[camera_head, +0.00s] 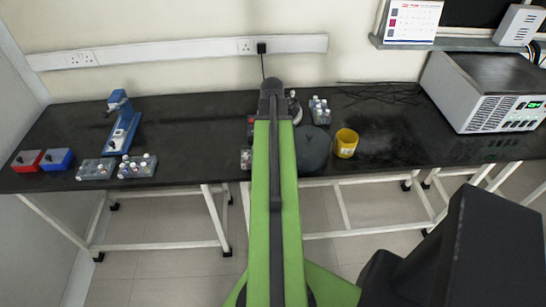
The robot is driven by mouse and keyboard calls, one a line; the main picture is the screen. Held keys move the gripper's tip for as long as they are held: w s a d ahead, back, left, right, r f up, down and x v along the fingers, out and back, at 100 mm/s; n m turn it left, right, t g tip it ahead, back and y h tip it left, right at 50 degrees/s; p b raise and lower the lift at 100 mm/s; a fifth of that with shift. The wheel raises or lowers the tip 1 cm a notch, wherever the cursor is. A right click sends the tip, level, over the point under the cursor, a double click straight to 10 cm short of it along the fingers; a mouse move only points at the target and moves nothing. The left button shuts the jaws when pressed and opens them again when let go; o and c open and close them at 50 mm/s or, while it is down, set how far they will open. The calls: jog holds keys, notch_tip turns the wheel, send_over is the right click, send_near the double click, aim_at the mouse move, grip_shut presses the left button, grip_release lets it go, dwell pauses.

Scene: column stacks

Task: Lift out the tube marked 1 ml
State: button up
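Small tubes with white, blue and red tops stand in grey racks on the black bench. One rack (96,169) and a second rack (137,166) are at the front left. Another rack (320,111) with tubes is behind the bench's middle, right of my arm. Part of a rack (246,159) shows just left of my arm. No marking such as 1 ml can be read at this size. My green arm reaches forward over the bench, and its dark end covers what lies beneath it. I cannot make out gripper fingers.
A red box (27,161), a blue box (57,160) and a blue-and-white device (122,128) stand at left. A yellow container (346,143) and a dark round object (312,148) are right of my arm. A large grey instrument (486,92) fills the right end. The bench between left racks and arm is clear.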

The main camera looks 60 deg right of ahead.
jog(key=shift+f, duration=0.65)
jog(key=shift+r, duration=0.2)
grip_shut()
jog(key=shift+r, duration=0.1)
notch_tip(320, 180, up, 10)
jog(key=p, duration=1)
